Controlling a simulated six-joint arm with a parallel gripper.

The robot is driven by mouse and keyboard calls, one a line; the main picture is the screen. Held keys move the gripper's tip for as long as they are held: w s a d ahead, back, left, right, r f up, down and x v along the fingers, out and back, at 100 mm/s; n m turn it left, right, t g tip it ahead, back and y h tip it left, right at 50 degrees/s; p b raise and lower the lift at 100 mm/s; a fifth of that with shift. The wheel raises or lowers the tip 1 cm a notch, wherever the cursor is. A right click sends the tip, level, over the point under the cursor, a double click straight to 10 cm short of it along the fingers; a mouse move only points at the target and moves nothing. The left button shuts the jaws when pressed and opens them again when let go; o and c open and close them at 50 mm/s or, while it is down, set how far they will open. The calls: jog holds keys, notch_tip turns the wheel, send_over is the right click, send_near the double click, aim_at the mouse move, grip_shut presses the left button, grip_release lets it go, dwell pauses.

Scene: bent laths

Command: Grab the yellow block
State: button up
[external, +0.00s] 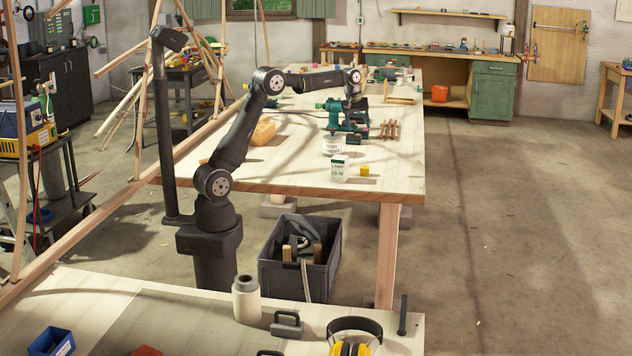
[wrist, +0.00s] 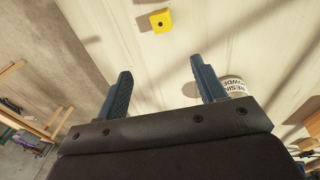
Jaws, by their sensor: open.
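The yellow block (external: 364,170) is small and sits on the wooden workbench (external: 285,178) near its front right part. In the wrist view the yellow block (wrist: 161,21) lies on the pale bench top at the top centre, with a dark round hole in its face. My gripper (wrist: 163,66) is open and empty, its two blue-grey fingers apart. The block is beyond the fingertips and not between them. In the external view my gripper (external: 353,101) hangs over the bench, behind the block, and its fingers are hard to make out.
A white tub labelled resin powder (external: 333,144) stands left of and behind the block; it also shows beside the right finger (wrist: 232,86). A white labelled box (external: 339,169) stands just left of the block. A green machine (external: 345,122) and wooden rack (external: 388,130) are behind.

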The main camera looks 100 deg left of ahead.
jog(key=w+a+f+g+h, duration=0.1)
jog(key=w+a+f+g, duration=0.1)
jog(key=w+f, duration=0.15)
send_over(364, 166)
jog(key=f, duration=1.1)
jog(key=shift+w+a+f, duration=0.15)
jog(key=shift+w+f, duration=0.1)
jog(key=shift+w, duration=0.1)
jog(key=shift+s+f, duration=0.15)
jog(key=shift+f, duration=1.2)
jog(key=shift+s+f, duration=0.1)
jog(key=shift+f, duration=1.25)
jog(key=shift+c, duration=0.4)
jog(key=c, duration=1)
